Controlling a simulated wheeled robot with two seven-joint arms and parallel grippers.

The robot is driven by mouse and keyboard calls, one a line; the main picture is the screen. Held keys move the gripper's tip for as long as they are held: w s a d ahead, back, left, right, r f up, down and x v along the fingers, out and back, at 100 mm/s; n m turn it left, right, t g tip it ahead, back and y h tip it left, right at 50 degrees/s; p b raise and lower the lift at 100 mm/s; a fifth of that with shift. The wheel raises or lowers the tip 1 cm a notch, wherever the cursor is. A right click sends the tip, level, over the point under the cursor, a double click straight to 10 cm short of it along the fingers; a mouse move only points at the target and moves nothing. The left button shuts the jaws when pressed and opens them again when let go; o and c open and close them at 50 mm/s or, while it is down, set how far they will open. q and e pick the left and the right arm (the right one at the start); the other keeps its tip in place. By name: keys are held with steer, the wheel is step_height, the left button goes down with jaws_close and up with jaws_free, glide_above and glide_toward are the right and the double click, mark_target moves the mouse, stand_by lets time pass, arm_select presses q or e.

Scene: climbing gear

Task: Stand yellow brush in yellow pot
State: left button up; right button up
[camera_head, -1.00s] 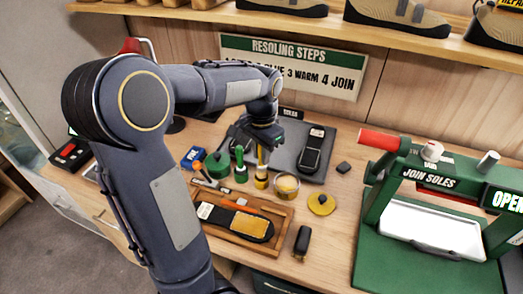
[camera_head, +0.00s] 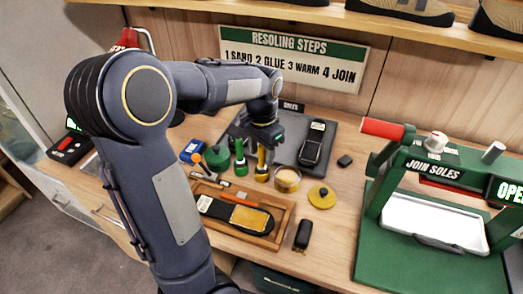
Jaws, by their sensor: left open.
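The yellow brush (camera_head: 262,160) stands upright on the bench, its lower end in a small yellow base or holder. The yellow pot (camera_head: 287,182) stands just right of it, uncovered, with pale contents. Its yellow lid (camera_head: 322,197) lies flat on the bench to the right. My left gripper (camera_head: 264,148) points down at the top of the yellow brush, with its fingers open about the handle; whether they touch it is too small to tell. My right gripper is out of view.
A green brush (camera_head: 240,158) and a green pot (camera_head: 217,160) stand left of the yellow brush. A wooden tray (camera_head: 282,232) with a sole lies in front. A dark mat (camera_head: 290,153) with a sole lies behind. The green press (camera_head: 400,265) fills the right.

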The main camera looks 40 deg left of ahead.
arm_select(q)
step_height(320, 180, up, 8)
steer(key=shift+f, duration=0.1)
stand_by(0.4)
stand_by(0.8)
steer(key=s+d+f+n+t+h, duration=0.1)
steer(key=s+d+f+t+h, duration=0.1)
steer(key=s+d, duration=0.4)
steer(key=s+d+f+n+t+h, duration=0.1)
steer(key=s+d+f+n+t, duration=0.1)
steer(key=s+d, duration=0.5)
steer(key=s+t, duration=0.1)
steer(key=s, duration=0.3)
steer(key=shift+d+f+t+h, duration=0.3)
steer(key=shift+f+h, duration=0.05)
steer(key=shift+h, duration=0.05)
